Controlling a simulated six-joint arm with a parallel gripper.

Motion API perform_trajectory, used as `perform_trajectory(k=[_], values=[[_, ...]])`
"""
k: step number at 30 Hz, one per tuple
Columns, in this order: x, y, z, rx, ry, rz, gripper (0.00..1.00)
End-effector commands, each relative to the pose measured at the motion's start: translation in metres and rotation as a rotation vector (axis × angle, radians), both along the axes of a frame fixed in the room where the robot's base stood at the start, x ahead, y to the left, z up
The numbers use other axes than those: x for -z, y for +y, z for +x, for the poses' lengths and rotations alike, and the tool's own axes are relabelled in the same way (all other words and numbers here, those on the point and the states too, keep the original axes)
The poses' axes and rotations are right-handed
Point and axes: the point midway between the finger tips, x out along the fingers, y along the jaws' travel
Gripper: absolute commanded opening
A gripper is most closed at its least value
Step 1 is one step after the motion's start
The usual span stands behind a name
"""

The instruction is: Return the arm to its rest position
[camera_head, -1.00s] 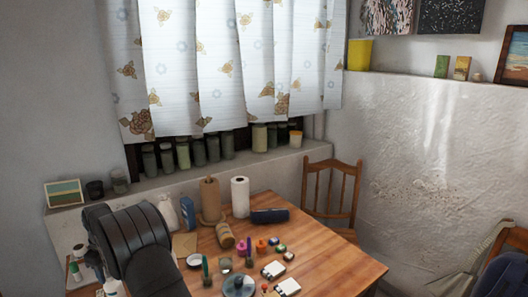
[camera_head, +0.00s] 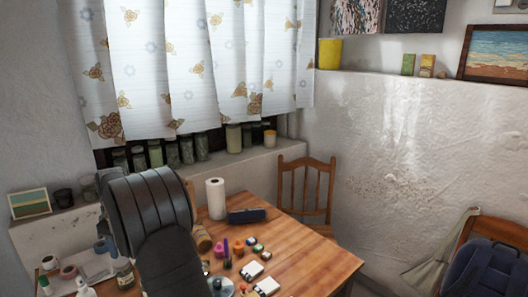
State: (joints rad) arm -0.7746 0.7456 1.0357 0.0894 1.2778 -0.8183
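My arm shows at the lower left as thick black ribbed links, standing in front of the wooden table (camera_head: 318,262). The links rise from the bottom edge and bend over at the top. My gripper is not in view, so whether it is open or holds anything does not show. The arm hides the table's left part and some of the things on it.
The table holds a paper roll (camera_head: 216,198), a dark blue case (camera_head: 246,215), small paint pots and white boxes (camera_head: 267,286). A chair (camera_head: 307,189) stands behind it. Jars line the window sill. A blue backpack (camera_head: 486,270) is at right. The table's right end is clear.

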Motion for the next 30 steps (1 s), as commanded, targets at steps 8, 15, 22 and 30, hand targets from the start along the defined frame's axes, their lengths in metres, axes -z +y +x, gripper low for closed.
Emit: perform_trajectory(k=[8,15,22,30], values=[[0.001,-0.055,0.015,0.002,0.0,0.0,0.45],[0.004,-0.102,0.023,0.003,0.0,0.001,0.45],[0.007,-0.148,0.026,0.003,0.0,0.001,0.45],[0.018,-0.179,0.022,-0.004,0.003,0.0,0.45]])
